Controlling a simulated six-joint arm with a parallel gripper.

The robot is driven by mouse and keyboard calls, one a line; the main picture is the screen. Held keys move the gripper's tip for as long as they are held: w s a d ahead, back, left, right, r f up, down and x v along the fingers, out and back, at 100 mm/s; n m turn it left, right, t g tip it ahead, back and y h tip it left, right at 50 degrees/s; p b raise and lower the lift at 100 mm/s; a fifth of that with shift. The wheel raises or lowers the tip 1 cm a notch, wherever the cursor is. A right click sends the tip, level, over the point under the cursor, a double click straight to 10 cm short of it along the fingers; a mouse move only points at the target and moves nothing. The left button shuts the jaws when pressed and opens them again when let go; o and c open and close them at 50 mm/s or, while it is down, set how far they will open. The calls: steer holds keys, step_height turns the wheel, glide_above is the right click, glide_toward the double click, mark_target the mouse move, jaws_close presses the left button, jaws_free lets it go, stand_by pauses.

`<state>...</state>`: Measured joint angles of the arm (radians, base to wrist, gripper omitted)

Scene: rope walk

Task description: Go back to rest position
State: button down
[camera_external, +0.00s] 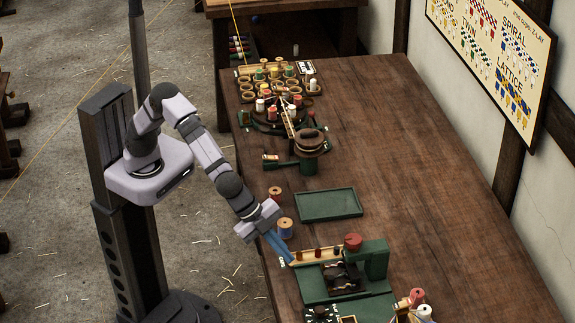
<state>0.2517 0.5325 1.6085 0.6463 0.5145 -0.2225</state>
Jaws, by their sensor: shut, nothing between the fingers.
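My gripper (289,261) shows in the external view at the front left edge of the wooden table (410,130). Its blue fingers point down and to the right, and they are shut with nothing held.
Two wooden spools, one behind (275,194) and one nearer (286,228), stand beside my gripper. An empty green tray (329,205) lies behind the green machine (372,262). Bobbins in a rack (275,73) crowd the far end.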

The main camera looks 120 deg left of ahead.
stand_by(0.3)
steer(key=s+a+f+n+g, duration=0.1)
steer(key=s+f+g, duration=0.4)
steer(key=s, duration=0.7)
steer(key=s+a+f+n+g, duration=0.1)
steer(key=s+f+g, duration=0.1)
steer(key=s+f, duration=0.65)
steer(key=s+a+r+n+g+h+p, duration=0.1)
steer(key=s+r, duration=0.2)
steer(key=s, duration=0.5)
steer(key=s+a+r+n+g+h+p, duration=0.1)
steer(key=s+r, duration=0.2)
steer(key=s, duration=0.5)
steer(key=a+r+n+t+p, duration=0.1)
steer(key=a+r+n+p, duration=0.1)
steer(key=r, duration=0.4)
steer(key=shift+a+t, duration=0.4)
steer(key=shift+a, duration=0.3)
steer(key=shift+f, duration=0.1)
